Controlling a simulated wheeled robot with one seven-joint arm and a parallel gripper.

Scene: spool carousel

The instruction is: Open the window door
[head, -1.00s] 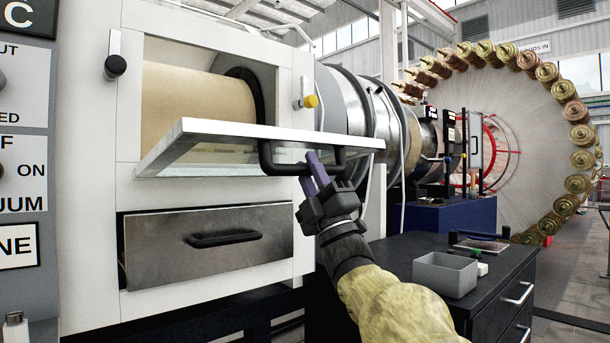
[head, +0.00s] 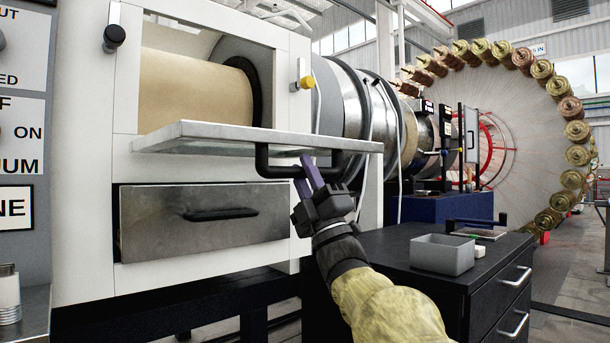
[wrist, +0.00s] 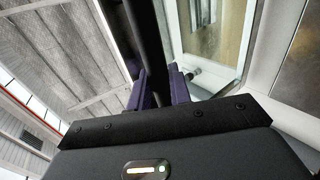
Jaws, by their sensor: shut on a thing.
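The window door (head: 200,131) is a white-framed panel hinged along its lower edge, swung down and standing out roughly level from the white machine front. The opening behind it shows a tan cylinder (head: 195,90). A black bar handle (head: 262,160) hangs from the door's outer face. My gripper (head: 308,172) has its purple fingers shut on this handle near its right end. In the wrist view, the dark handle bar (wrist: 148,45) runs between the purple fingers (wrist: 163,88), and the door's glass (wrist: 215,40) shows beside it.
A drawer (head: 200,220) with a black handle sits shut or nearly shut below the door. A black latch knob (head: 114,37) and a yellow-tipped latch (head: 305,83) flank the opening. A dark cabinet (head: 400,265) with a grey bin (head: 443,254) stands at right.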

